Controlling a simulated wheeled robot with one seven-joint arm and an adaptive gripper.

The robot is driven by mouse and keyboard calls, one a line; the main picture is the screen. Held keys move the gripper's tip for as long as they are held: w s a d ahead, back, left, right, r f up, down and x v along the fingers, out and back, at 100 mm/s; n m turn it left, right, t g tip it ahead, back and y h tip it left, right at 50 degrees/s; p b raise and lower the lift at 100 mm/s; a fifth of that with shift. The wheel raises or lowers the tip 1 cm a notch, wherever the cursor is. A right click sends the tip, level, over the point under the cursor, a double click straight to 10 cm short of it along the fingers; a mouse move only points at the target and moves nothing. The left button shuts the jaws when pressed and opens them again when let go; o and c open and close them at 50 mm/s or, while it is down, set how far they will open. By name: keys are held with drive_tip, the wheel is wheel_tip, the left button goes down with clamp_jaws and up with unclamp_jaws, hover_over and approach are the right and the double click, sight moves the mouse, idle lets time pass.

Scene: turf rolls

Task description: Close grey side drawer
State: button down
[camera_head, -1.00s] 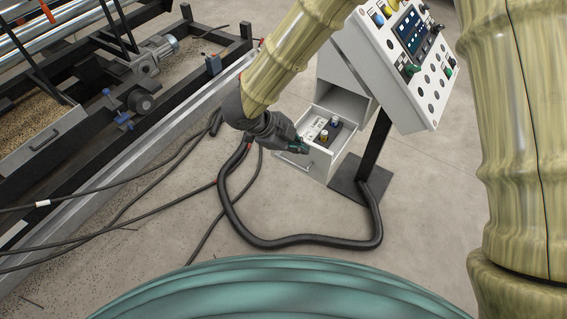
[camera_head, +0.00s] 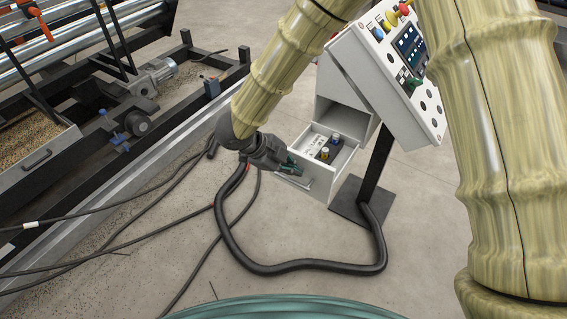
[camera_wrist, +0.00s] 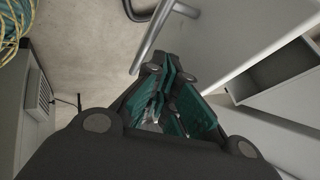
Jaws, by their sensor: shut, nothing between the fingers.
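The grey side drawer (camera_head: 318,187) stands open below the control panel, pulled out of its grey cabinet (camera_head: 342,103). Inside it lie a yellow-topped item (camera_head: 324,153), a blue-topped item (camera_head: 336,139) and a pale block. My gripper (camera_head: 291,168) is at the drawer's front, by the bar handle, with its fingers shut and empty. In the wrist view the fingertips (camera_wrist: 165,62) are close to the drawer front (camera_wrist: 225,35) and the handle (camera_wrist: 155,30). I cannot tell whether they touch it.
The control panel (camera_head: 390,75) with buttons and a screen stands on a dark post and base plate (camera_head: 350,198). A thick black hose (camera_head: 270,268) loops over the floor in front. Cables and a machine frame (camera_head: 120,165) are at left.

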sight(307, 179)
drive_tip(key=shift+x, duration=1.55)
drive_tip(key=w+d+p, duration=0.2)
drive_tip(key=w+d, duration=0.3)
drive_tip(key=w, duration=0.2)
drive_tip(key=w+d+p, duration=0.2)
drive_tip(key=w+d, duration=0.3)
drive_tip(key=w, duration=0.3)
drive_tip(key=w+d+p, duration=0.2)
drive_tip(key=w+d, duration=0.3)
drive_tip(key=w, duration=0.2)
drive_tip(key=shift+w+d+p, duration=0.2)
drive_tip(key=shift+w+p, duration=0.1)
drive_tip(key=shift+w, duration=0.1)
drive_tip(key=shift+w+d+r, duration=0.1)
drive_tip(key=shift+w+r, duration=0.1)
drive_tip(key=shift+r, duration=0.1)
